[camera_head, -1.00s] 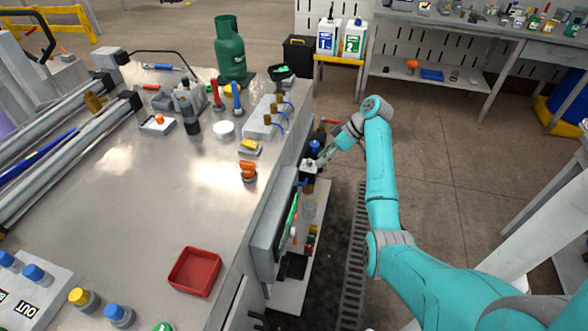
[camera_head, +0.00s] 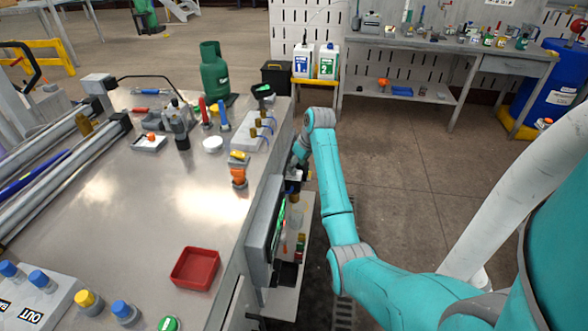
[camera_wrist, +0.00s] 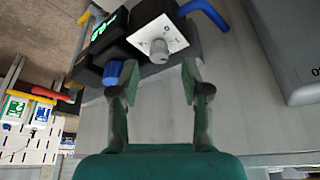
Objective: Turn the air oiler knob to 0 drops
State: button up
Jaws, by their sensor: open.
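In the wrist view, a small grey knob (camera_wrist: 159,47) stands on a white square dial plate (camera_wrist: 172,33) fixed to a black block; I take it for the air oiler knob. The dial's markings are too small to read. My gripper (camera_wrist: 157,82) is open and empty. Its fingertips straddle the knob's position in the picture, short of it, with no visible contact. A blue knob (camera_wrist: 113,72) sits beside the left finger. In the head view, my arm reaches to the bench's right side, where the gripper and dial are mostly hidden.
In the head view, a side panel (camera_head: 262,235) stands out from the bench. The floor (camera_head: 410,190) to the right is clear.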

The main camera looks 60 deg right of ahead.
aim_at(295, 170)
jog(key=shift+x, duration=1.6)
grip_shut()
